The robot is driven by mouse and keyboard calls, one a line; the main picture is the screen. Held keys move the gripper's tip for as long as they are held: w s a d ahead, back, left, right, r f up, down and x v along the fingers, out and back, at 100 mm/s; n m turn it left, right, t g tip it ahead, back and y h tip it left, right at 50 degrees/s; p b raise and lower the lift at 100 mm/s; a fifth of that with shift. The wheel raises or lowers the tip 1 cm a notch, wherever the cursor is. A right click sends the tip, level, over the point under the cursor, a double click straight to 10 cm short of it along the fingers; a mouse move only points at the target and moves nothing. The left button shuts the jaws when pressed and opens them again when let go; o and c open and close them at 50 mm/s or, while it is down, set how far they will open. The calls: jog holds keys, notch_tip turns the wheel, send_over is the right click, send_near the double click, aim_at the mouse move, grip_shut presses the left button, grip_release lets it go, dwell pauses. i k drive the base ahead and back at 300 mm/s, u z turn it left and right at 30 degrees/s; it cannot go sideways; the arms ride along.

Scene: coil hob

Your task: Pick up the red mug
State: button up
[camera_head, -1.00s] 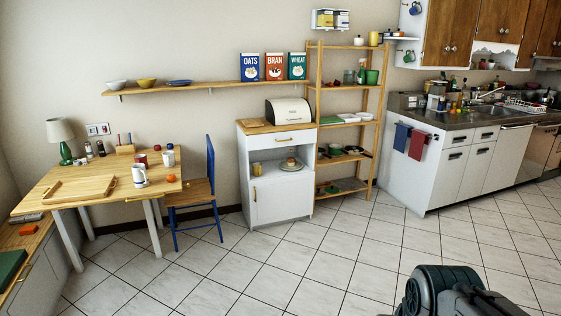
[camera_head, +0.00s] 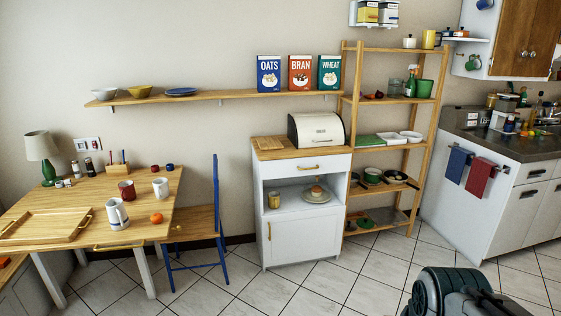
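A red mug (camera_head: 127,191) stands upright on the wooden table (camera_head: 160,226) at the left in the head view. A white mug (camera_head: 160,188) stands to its right, and a white and grey jug (camera_head: 117,214) stands in front of it. The red mug is a little behind the jug and apart from the white mug. A dark grey-green part of my own arm shows at the bottom right, far from the table. My gripper's fingers are not in view.
An orange (camera_head: 156,218) and a wooden tray (camera_head: 40,232) lie on the table. A blue chair (camera_head: 216,205) stands at its right side. A white cabinet (camera_head: 290,245) and a wooden shelf rack (camera_head: 347,150) stand along the wall. The tiled floor (camera_head: 330,285) in front is clear.

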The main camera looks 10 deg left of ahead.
aim_at(127, 188)
jog(key=u, duration=0.25)
jog(key=i, duration=1.55)
jog(key=u, duration=1)
jog(key=i, duration=1.6)
jog(key=u, duration=1.05)
jog(key=i, duration=1)
jog(key=u, duration=0.25)
